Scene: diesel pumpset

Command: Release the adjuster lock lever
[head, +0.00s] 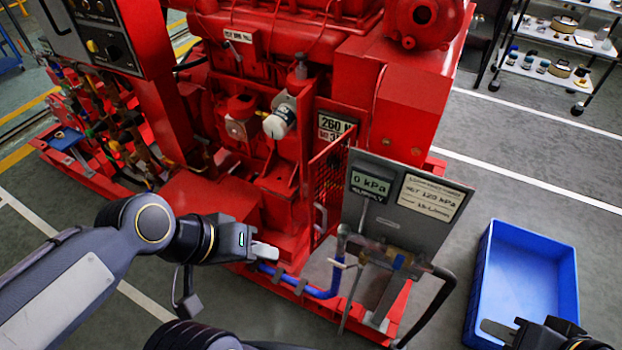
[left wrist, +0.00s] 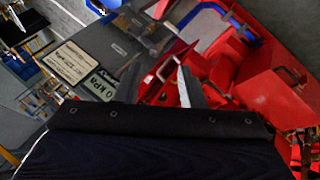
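My left gripper (head: 268,251) is in front of the red engine's lower front, close to the blue hose (head: 325,292), and looks empty. In the left wrist view its two fingers (left wrist: 160,88) stand apart with red engine parts beyond them. I cannot pick out the adjuster lock lever for certain. A small grey handle (head: 321,216) shows at the red mesh guard (head: 332,180), right of my left gripper. My right gripper (head: 500,331) is at the bottom right by the blue crate, partly cut off, and its opening is unclear.
A grey supply panel (head: 385,232) with gauge labels stands right of the guard, with a pale T-shaped handle (head: 343,264) and dark hose below. The blue crate (head: 483,262) is on the floor at right. A shelf cart (head: 547,70) stands behind. Floor between is clear.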

